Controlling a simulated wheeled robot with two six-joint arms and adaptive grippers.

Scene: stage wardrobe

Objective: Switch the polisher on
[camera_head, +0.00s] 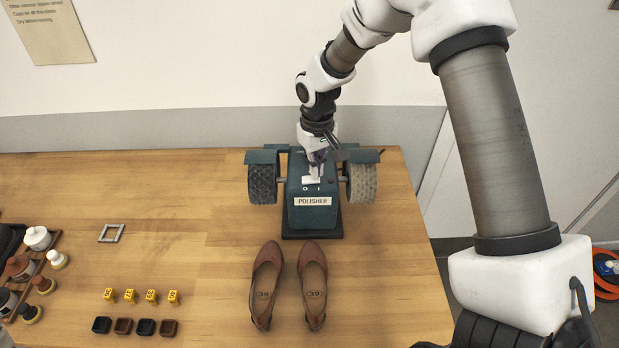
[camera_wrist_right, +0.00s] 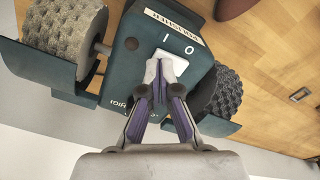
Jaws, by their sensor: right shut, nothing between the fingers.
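The polisher (camera_head: 313,215) is a dark teal machine with a "POLISHER" label on its front. It stands at the back right of the wooden table, with a dark brush wheel (camera_head: 262,184) on the left and a pale one (camera_head: 362,183) on the right. My right gripper (camera_head: 316,172) is shut and empty, pointing down at the top of the polisher. In the right wrist view its fingertips (camera_wrist_right: 162,85) are at the white rocker switch (camera_wrist_right: 172,62), marked O and I, and cover part of it. I cannot tell whether they touch it. My left gripper is not in view.
A pair of brown shoes (camera_head: 267,285) stands in front of the polisher. Yellow number markers (camera_head: 151,296) and small dark dishes (camera_head: 146,327) lie front left. Jars and brushes (camera_head: 38,238) fill a rack at the left edge. A metal frame (camera_head: 111,233) lies nearby.

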